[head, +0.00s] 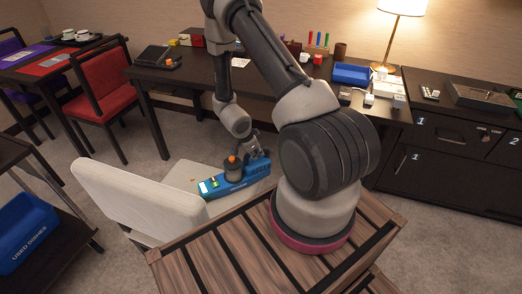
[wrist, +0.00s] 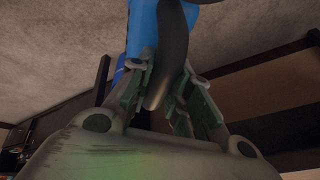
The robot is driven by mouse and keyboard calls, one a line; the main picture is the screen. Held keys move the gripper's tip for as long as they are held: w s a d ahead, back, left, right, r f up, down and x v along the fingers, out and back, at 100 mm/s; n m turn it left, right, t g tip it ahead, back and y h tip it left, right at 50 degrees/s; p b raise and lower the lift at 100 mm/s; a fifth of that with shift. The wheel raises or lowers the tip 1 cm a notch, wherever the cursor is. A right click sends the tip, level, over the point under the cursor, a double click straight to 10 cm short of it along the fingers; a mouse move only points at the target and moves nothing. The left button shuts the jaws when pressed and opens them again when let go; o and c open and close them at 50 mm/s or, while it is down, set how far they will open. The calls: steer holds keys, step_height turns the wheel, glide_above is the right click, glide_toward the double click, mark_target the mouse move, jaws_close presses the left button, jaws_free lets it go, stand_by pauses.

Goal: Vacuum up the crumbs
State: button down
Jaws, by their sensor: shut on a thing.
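A blue handheld vacuum (head: 230,180) with an orange button and a grey-dark top is over the seat of the cream chair (head: 185,182). My gripper (head: 258,158) is at the vacuum's right end, shut on its handle. In the wrist view the dark handle (wrist: 172,62) runs between the fingers of my gripper (wrist: 162,95), with the blue body behind it. A few tiny yellowish specks, perhaps crumbs (head: 193,180), show on the seat left of the vacuum. I cannot tell whether the vacuum touches the seat.
A long dark desk (head: 190,76) stands behind, with a blue tray (head: 351,74), a lamp (head: 402,8) and small items. A red chair (head: 102,78) is at left. A blue "used dishes" bin (head: 28,232) is at lower left. Drawers (head: 445,135) stand at right.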

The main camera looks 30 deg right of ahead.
steer(key=shift+w+a+r, duration=0.1)
steer(key=shift+w+a, duration=0.1)
steer(key=shift+a, duration=0.95)
steer(key=shift+w+a, duration=0.15)
steer(key=shift+a, duration=1)
steer(key=shift+r, duration=3.1)
